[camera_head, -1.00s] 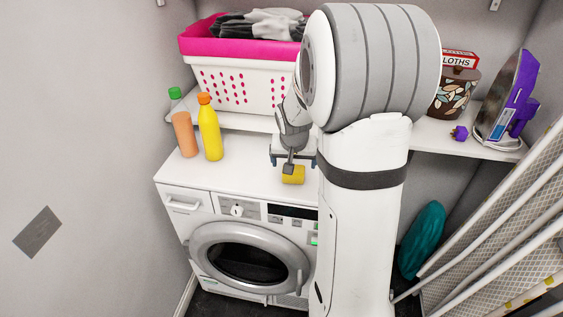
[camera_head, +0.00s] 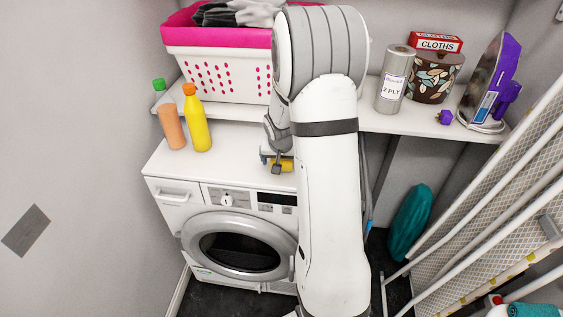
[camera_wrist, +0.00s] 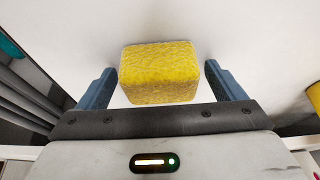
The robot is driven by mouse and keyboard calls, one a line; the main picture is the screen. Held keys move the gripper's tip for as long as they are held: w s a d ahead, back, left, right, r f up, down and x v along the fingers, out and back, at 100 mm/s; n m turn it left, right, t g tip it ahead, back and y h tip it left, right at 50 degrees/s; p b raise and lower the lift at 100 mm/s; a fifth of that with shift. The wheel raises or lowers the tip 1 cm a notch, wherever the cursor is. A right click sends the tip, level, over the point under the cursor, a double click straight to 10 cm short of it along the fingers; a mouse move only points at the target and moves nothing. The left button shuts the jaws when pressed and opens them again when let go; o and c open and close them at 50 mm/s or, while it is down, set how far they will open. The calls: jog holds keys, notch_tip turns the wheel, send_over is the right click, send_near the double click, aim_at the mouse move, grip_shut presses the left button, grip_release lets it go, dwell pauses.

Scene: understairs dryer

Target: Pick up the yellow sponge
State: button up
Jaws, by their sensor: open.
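The yellow sponge (camera_wrist: 158,72) rests on the white top of the dryer. In the wrist view it lies between the two blue-grey fingers of my gripper (camera_wrist: 165,85), with a gap on each side. My gripper (camera_head: 276,163) is open, and its fingers do not touch the sponge. In the head view the sponge (camera_head: 286,165) shows only in part, hidden by my gripper and my arm.
An orange-brown bottle (camera_head: 171,127) and a yellow bottle (camera_head: 197,122) stand on the dryer (camera_head: 240,240) at left. A pink-rimmed basket (camera_head: 218,75), paper roll (camera_head: 393,80), cloths box (camera_head: 434,42) and iron (camera_head: 490,85) are on the shelf. The dryer top between bottles and gripper is clear.

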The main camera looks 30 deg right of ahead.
jog(key=shift+c, duration=0.4)
jog(key=c, duration=1)
notch_tip(320, 180, up, 10)
jog(key=shift+r, duration=0.1)
